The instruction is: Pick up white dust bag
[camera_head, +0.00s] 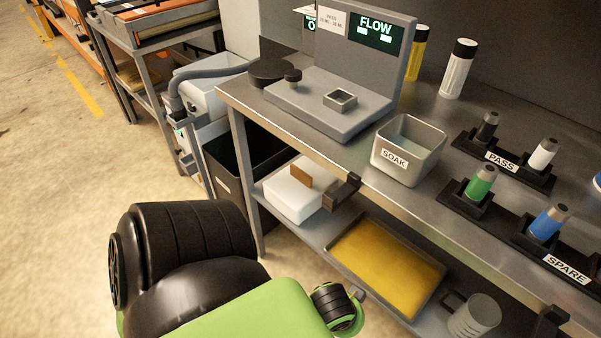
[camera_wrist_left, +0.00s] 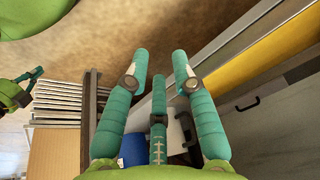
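The white dust bag (camera_head: 291,202) appears to be the pale, boxy object with a brown card piece (camera_head: 301,176) on the lower shelf of the workbench, at the left end. A black bracket on the bench edge stands close to its right side. It is not identifiable in the left wrist view. My left gripper (camera_wrist_left: 160,68) shows there with its teal fingers spread and nothing between them. It is not visible in the head view, where only arm parts show. A small green and teal part (camera_wrist_left: 22,90) at the left edge there may be my right gripper; its state is unclear.
A tray with a yellow surface (camera_head: 385,268) lies on the lower shelf, right of the bag. A dark bin (camera_head: 233,172) stands left of the bag. The bench top (camera_head: 228,89) overhangs the shelf. A metal mug (camera_head: 474,316) stands at the right.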

